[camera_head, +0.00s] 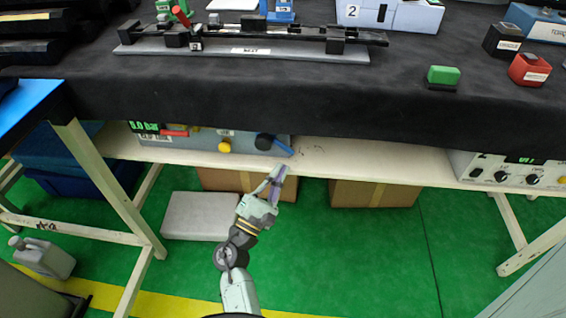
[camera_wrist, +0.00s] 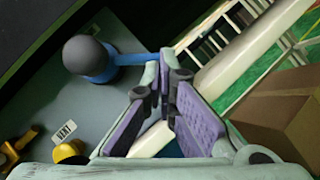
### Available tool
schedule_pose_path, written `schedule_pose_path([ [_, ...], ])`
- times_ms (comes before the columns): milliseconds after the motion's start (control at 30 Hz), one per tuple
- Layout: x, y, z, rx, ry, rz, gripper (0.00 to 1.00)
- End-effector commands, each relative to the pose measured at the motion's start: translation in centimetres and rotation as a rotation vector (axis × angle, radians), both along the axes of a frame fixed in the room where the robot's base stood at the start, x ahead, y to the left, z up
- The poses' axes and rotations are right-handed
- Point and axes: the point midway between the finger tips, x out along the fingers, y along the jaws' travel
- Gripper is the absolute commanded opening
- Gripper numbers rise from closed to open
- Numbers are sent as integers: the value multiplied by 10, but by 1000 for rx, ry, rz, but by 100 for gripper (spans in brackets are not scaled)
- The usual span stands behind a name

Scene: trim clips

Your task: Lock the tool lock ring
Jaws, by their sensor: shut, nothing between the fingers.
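My gripper (camera_head: 277,178) is at the front edge of the shelf under the bench, just below a dark round knob (camera_head: 264,141) with a blue lever (camera_head: 283,148). In the wrist view my gripper (camera_wrist: 164,80) has its purple-padded fingers together at the tips, with nothing between them. There the blue lever (camera_wrist: 135,60) runs from the grey knob (camera_wrist: 86,54) to beside the fingertips; I cannot tell whether they touch. The knob is on the front of a grey box (camera_head: 210,141). No part is readably marked as the tool lock ring, so I cannot tell which it is.
The box also bears a yellow knob (camera_head: 224,147) and a red lever (camera_head: 175,132). The black-covered bench top (camera_head: 300,95) overhangs the shelf (camera_head: 340,155). Cardboard boxes (camera_head: 375,193) stand below. A grey control box (camera_head: 505,172) sits at the right. Green floor is clear in front.

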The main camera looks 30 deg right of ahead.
Motion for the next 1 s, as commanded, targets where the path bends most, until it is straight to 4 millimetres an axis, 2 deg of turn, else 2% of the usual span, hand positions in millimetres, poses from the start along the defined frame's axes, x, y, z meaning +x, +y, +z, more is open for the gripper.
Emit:
schedule_pose_path([
  [133, -11, 20, -10, -1, 2, 2, 0],
  [300, -19, 30, -16, -1, 0, 1, 0],
  [833, -20, 32, -16, -2, 0, 0, 0],
  [933, -13, 36, -13, 21, -20, 25, 0],
  [1000, 2, 47, -5, 77, -65, 87, 0],
])
